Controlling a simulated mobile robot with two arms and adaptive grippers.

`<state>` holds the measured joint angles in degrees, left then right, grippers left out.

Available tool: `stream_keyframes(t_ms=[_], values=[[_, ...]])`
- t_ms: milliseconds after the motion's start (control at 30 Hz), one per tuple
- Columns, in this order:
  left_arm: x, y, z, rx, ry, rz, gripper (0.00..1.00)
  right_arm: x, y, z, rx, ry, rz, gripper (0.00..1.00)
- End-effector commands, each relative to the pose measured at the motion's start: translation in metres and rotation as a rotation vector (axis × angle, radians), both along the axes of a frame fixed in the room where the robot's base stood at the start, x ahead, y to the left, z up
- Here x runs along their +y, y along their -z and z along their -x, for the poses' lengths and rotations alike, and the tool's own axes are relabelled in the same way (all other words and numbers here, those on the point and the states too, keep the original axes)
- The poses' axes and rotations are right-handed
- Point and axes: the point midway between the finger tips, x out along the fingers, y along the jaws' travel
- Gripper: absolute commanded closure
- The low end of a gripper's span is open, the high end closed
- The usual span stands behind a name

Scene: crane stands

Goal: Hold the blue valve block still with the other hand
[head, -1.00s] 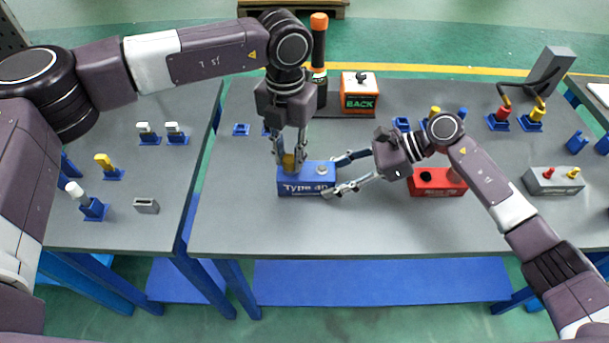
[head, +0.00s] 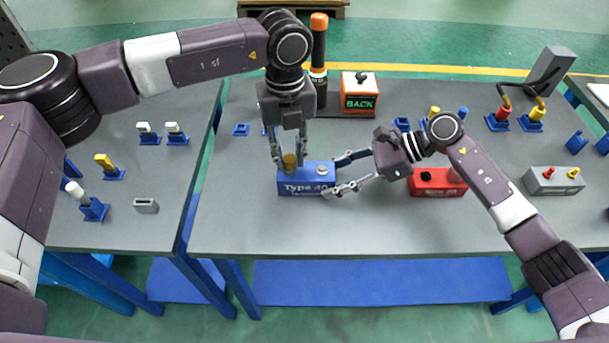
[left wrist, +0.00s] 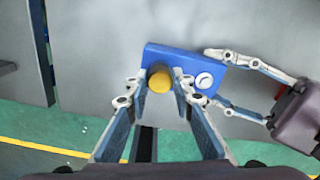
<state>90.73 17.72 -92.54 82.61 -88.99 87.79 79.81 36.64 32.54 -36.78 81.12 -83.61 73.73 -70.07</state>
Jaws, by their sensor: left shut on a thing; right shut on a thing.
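The blue valve block (head: 306,184), marked "Type 40", sits on the grey table (head: 300,225); it also shows in the left wrist view (left wrist: 175,60). A yellow cylindrical part (head: 289,160) stands at its left end, and a round white fitting (left wrist: 204,80) is at its right end. My left gripper (head: 289,163) points down from above and is shut on the yellow part; its fingers flank it in the left wrist view. My right gripper (head: 332,177) comes from the right and is shut on the block's right end, one finger on the far side, one on the near side.
A red block (head: 432,189) sits right of my right gripper. An orange-topped black cylinder (head: 318,60) and an orange box marked "BACK" (head: 359,98) stand behind. A grey block (head: 553,181) with red and yellow fittings is at the right. The table front is clear.

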Motion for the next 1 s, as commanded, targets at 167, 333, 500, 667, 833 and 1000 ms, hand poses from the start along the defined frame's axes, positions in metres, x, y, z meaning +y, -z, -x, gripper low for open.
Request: stream_keyframes(t_ms=[167, 333, 500, 667, 833, 1000], values=[[-0.0001, -0.0021, -0.0009, -0.002, -0.047, 0.001, 1.0, -0.0015, 0.0024, 0.0003, 0.002, 0.002, 0.006, 0.9], [-0.0001, -0.0021, -0.0009, -0.002, -0.045, 0.001, 1.0, -0.0016, 0.0025, 0.0003, 0.002, 0.002, 0.006, 0.9], [-0.0002, -0.0021, -0.0009, -0.003, -0.147, 0.002, 1.0, -0.0015, 0.0026, 0.0004, 0.003, 0.001, 0.006, 0.9], [0.0, -0.0022, -0.0009, -0.002, -0.348, 0.001, 1.0, -0.0016, 0.0027, 0.0005, 0.003, 0.001, 0.006, 0.9], [0.0003, -0.0021, -0.0008, -0.002, -0.48, 0.0, 1.0, -0.0016, 0.0028, 0.0005, 0.003, 0.001, 0.006, 0.9], [0.0004, -0.0021, -0.0008, -0.002, -0.497, 0.0, 1.0, -0.0016, 0.0028, 0.0005, 0.003, 0.001, 0.006, 0.9]])
